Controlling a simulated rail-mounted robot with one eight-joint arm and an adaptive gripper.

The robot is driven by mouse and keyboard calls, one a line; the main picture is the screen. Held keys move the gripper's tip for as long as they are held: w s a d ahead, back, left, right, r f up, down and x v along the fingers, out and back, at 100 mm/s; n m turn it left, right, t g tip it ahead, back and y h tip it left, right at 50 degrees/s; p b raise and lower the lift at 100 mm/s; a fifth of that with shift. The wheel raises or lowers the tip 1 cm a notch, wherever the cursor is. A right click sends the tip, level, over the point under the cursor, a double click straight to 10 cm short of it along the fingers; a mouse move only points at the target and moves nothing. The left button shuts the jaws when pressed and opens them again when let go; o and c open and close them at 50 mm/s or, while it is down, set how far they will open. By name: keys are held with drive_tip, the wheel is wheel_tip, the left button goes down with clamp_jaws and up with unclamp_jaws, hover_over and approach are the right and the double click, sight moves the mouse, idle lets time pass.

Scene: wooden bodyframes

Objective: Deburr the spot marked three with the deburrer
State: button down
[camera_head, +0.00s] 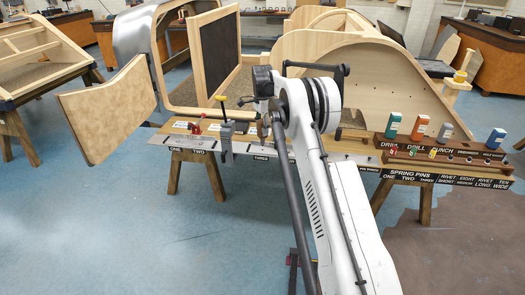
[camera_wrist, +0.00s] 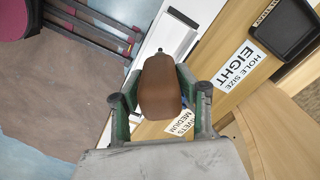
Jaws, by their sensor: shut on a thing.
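In the wrist view my gripper (camera_wrist: 160,100) is shut on a brown wooden-looking handle, likely the deburrer (camera_wrist: 159,88). A small dark tip shows at its far end. It sits above the bench edge, near labels reading "HOLE SIZE EIGHT" and "RIVETS MEDIUM"; whether it touches the bench I cannot tell. In the head view my arm hides most of the gripper. A "THREE" label (camera_head: 261,157) is on the front edge of the wooden bench (camera_head: 348,143), left of my arm, with "ONE" and "TWO" labels further left. No hole marked three can be made out.
A grey clamp with a yellow handle (camera_head: 224,130) stands on the bench between "TWO" and "THREE". Curved wooden frames (camera_head: 375,75) rise behind. A dark tray (camera_wrist: 288,25) lies at top right of the wrist view.

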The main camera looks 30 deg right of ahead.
drive_tip(key=shift+r, duration=0.45)
drive_tip(key=shift+r+p, duration=1.2)
drive_tip(key=shift+r, duration=1.2)
